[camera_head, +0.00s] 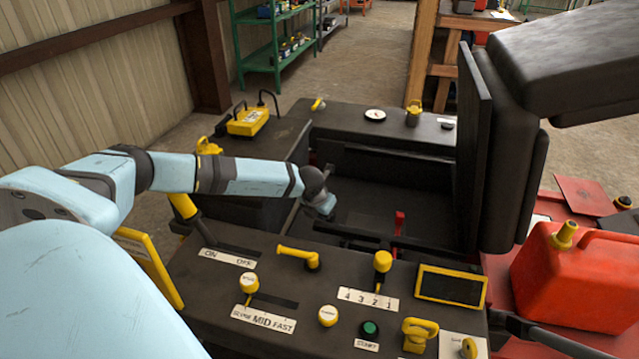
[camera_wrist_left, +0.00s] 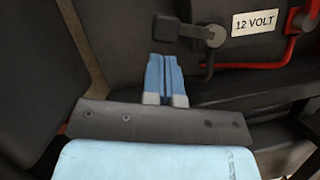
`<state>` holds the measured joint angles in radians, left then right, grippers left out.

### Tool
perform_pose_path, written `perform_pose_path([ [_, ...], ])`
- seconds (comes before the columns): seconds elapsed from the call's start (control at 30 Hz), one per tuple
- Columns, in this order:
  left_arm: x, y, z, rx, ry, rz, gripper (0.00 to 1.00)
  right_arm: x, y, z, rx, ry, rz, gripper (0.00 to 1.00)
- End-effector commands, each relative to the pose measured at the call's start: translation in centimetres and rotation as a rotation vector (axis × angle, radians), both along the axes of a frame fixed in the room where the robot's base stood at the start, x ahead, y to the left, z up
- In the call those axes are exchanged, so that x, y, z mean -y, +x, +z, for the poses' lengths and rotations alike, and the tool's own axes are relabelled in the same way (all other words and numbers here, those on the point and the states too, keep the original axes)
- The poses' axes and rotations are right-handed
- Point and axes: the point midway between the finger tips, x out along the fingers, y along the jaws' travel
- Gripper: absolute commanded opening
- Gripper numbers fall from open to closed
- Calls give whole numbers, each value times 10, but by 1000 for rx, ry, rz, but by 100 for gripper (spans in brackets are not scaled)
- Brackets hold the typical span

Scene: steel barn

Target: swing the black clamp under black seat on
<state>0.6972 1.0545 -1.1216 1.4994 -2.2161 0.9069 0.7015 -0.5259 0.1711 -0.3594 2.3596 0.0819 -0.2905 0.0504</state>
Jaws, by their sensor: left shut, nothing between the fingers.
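The black seat (camera_head: 512,140) stands tipped up at the right of the open dark bay (camera_head: 375,190) in the head view. My left gripper (camera_head: 322,208) reaches down into the left of that bay. In the wrist view my left gripper (camera_wrist_left: 167,60) is shut and empty, its blue fingers side by side. A black clamp (camera_wrist_left: 185,30), with a square block at its left end and a rounded end at its right, lies just beyond the fingertips. I cannot tell whether the fingers touch it. It sits beside the white 12 VOLT label (camera_wrist_left: 255,22). My right gripper is out of view.
A control panel (camera_head: 215,285) with yellow levers lies in front. A red fuel can (camera_head: 575,275) stands at right. A yellow box (camera_head: 248,121) sits at left.

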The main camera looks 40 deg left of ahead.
Motion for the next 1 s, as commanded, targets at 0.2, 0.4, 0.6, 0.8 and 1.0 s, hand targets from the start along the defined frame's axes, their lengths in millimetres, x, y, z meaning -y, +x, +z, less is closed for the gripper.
perform_pose_path([
  [0.2,-1,5,-11,0,0,0,0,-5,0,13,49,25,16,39],
  [0.4,-1,5,-11,0,0,-1,0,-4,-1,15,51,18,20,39],
  [0.6,-2,4,-11,0,1,-5,0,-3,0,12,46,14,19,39],
  [0.8,-11,-1,-12,-1,1,-34,0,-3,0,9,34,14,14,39],
  [1.0,-16,-3,-12,-1,1,-54,0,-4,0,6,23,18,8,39],
])
